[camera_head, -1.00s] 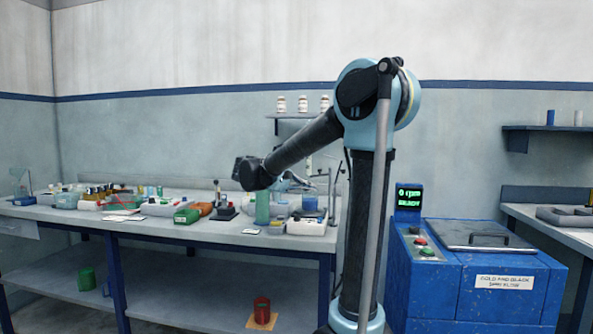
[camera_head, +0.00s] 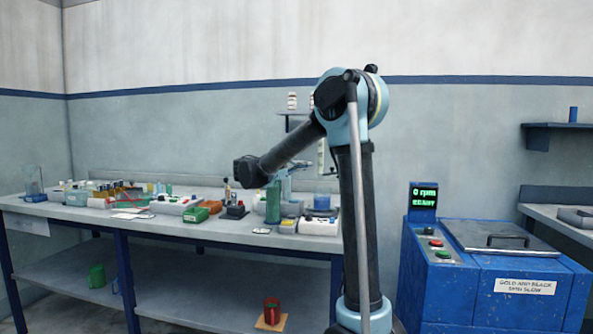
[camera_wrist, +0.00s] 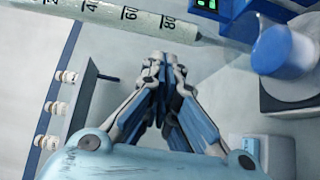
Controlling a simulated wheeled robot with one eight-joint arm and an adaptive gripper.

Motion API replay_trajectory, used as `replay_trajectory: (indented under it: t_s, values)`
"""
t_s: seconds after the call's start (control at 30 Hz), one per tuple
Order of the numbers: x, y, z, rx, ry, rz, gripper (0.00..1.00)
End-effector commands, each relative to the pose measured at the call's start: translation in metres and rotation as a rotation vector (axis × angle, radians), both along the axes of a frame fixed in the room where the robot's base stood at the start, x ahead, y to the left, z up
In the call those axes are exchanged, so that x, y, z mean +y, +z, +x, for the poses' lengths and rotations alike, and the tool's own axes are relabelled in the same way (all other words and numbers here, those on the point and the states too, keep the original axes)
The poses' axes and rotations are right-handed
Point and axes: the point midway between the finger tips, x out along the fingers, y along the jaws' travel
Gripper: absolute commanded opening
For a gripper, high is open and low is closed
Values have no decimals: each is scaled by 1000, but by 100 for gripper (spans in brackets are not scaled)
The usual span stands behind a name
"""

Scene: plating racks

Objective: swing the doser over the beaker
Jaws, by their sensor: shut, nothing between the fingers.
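The doser looks to be the clear graduated tube (camera_wrist: 120,14) crossing the top of the wrist view, with its narrow tip pointing right. In the head view it stands upright as a pale tube (camera_head: 321,156), partly behind my arm. The beaker with blue contents (camera_wrist: 284,50) is at the right of the wrist view, on a pale block, with the tube's tip to its left. It also shows in the head view (camera_head: 322,201). My gripper (camera_wrist: 165,60) is shut and empty, with its fingertips just below the tube in the picture. I cannot tell whether they touch it.
A blue spinner machine (camera_head: 490,270) stands to the right of my arm. A wall shelf (camera_head: 292,113) holds white bottles. A red container (camera_head: 271,311) is low beneath the bench.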

Motion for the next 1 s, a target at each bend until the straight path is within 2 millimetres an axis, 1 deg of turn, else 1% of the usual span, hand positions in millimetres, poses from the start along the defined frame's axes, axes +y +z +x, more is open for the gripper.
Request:
replay_trajectory:
  t_s: [0.03, 0.1, 0.3, 0.77, 1.0]
  values:
    - [-7, 0, 3, 0, -2, 0, 0]
    - [-15, 0, 6, 0, -2, 0, 0]
    - [-28, 0, 12, 0, 0, 1, 0]
    - [-31, 0, 12, 0, 3, 1, 0]
    - [-34, 0, 1, 0, 41, 1, 0]
